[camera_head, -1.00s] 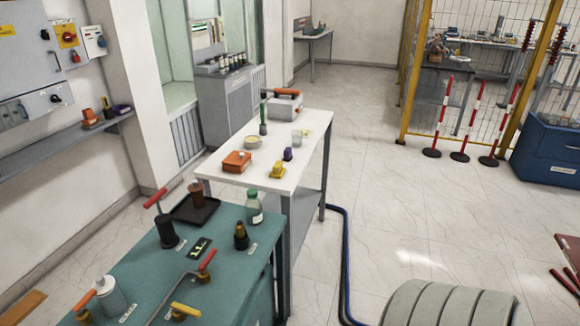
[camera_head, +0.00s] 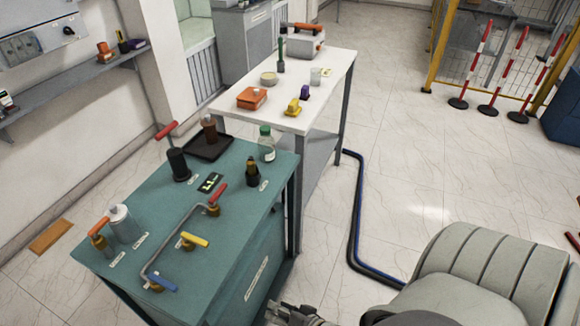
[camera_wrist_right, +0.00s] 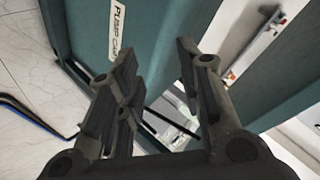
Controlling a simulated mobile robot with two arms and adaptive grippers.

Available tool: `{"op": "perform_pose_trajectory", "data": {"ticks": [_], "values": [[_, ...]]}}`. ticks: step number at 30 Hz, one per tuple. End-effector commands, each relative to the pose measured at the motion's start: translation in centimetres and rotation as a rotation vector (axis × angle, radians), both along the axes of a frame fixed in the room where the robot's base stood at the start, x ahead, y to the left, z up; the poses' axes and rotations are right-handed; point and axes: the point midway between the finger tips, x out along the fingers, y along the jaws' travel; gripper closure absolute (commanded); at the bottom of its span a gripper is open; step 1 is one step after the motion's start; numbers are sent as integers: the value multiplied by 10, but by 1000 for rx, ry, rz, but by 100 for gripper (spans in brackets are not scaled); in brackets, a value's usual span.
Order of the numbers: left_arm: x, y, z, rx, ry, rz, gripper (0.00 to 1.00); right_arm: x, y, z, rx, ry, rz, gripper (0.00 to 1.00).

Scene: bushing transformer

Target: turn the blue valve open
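The blue valve handle (camera_head: 160,281) sits at the near front corner of the teal cabinet top (camera_head: 225,260), at the lower end of a bent grey pipe (camera_head: 165,243). A yellow valve handle (camera_head: 194,240) and a red valve handle (camera_head: 219,193) stand farther along it. My right gripper (camera_head: 297,316) shows only in part at the bottom edge of the head view, right of the cabinet and apart from the blue handle. In the right wrist view, its fingers (camera_wrist_right: 155,62) are spread and empty before the teal cabinet side. My left gripper is not in view.
A black tray (camera_head: 208,147), a green-capped bottle (camera_head: 266,146) and a silver canister (camera_head: 124,224) stand on the cabinet. A white table (camera_head: 330,92) adjoins it behind. Dark and blue hoses (camera_head: 355,230) lie on the floor to the right.

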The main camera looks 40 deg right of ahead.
Motion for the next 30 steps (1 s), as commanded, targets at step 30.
{"op": "perform_pose_trajectory", "data": {"ticks": [30], "values": [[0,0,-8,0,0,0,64,-31,-5,-56,-144,118,66,66]]}}
